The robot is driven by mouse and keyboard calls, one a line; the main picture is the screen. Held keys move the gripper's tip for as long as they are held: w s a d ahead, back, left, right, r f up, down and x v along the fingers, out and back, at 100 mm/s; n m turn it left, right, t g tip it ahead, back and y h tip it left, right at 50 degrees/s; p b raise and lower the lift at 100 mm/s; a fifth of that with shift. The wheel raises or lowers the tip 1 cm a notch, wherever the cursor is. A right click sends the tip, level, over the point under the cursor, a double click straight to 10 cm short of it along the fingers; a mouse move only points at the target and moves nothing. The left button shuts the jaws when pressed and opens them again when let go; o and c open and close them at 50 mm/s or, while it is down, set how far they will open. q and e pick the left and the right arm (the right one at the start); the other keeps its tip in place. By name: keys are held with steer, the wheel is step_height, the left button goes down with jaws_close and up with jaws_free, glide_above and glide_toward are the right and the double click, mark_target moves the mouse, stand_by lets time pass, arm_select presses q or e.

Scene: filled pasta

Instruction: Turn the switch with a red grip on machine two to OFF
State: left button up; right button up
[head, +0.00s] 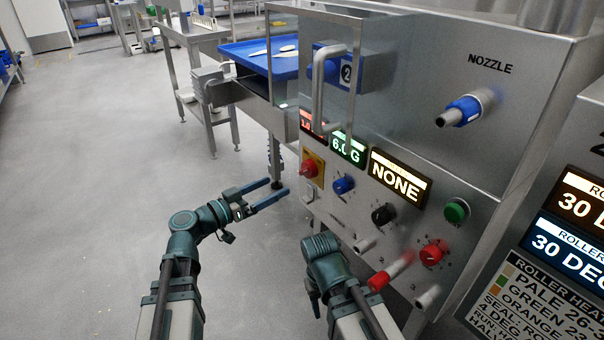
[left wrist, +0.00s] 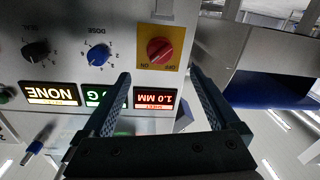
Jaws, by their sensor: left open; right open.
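The switch with a red grip (head: 309,168) sits on a yellow plate at the left end of the steel machine's front panel. In the left wrist view, upside down, the red switch (left wrist: 160,48) shows between ON and OFF lettering, its grip lying slantwise. My left gripper (head: 279,186) is open and empty, just left of the panel and pointing towards it. In the left wrist view, its fingertips (left wrist: 160,74) are apart on either side below the switch, not touching it. My right gripper (head: 312,296) is low in front of the panel, mostly hidden by its wrist.
Right of the switch are a blue knob (head: 343,185), a black knob (head: 383,214), a red knob (head: 433,252) and a green button (head: 456,210). Lit displays (head: 400,178) sit above. A steel handle (head: 331,90) juts out. Clear floor (head: 90,200) lies left.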

mark_target(303, 172)
arm_select(q)
steer(key=x, duration=1)
steer(key=shift+w+d, duration=0.25)
steer(key=shift+d, duration=0.05)
steer(key=c, duration=1.4)
